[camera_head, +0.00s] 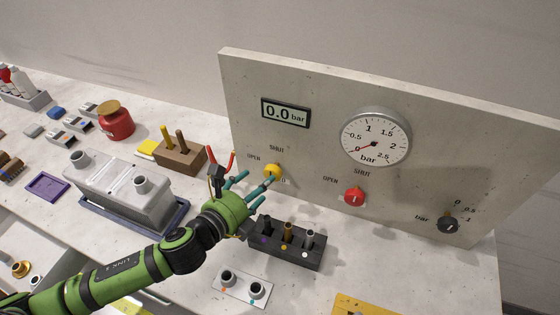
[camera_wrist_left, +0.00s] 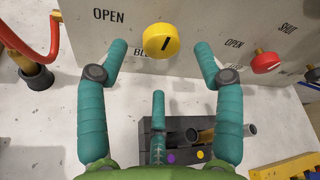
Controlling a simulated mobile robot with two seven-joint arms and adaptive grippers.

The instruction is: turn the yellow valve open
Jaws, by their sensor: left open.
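The yellow valve (camera_head: 273,170) is a round knob on the upright grey panel, with OPEN lettered to its left and SHUT above it. In the left wrist view the yellow valve (camera_wrist_left: 161,42) shows a short dark line on its face, close to upright and tilted slightly. My left gripper (camera_head: 255,183) is open and empty in front of the panel. In the left wrist view its teal fingers (camera_wrist_left: 161,50) stand to either side of the knob, with visible gaps. A third finger is below. My right gripper is not in view.
The panel also carries a red valve (camera_head: 354,196), a black knob (camera_head: 447,222), a dial gauge (camera_head: 376,137) and a display (camera_head: 286,112) reading 0.0 bar. A dark block (camera_head: 287,243) with several pegs stands below the gripper. A wooden block (camera_head: 180,157) is left of it.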

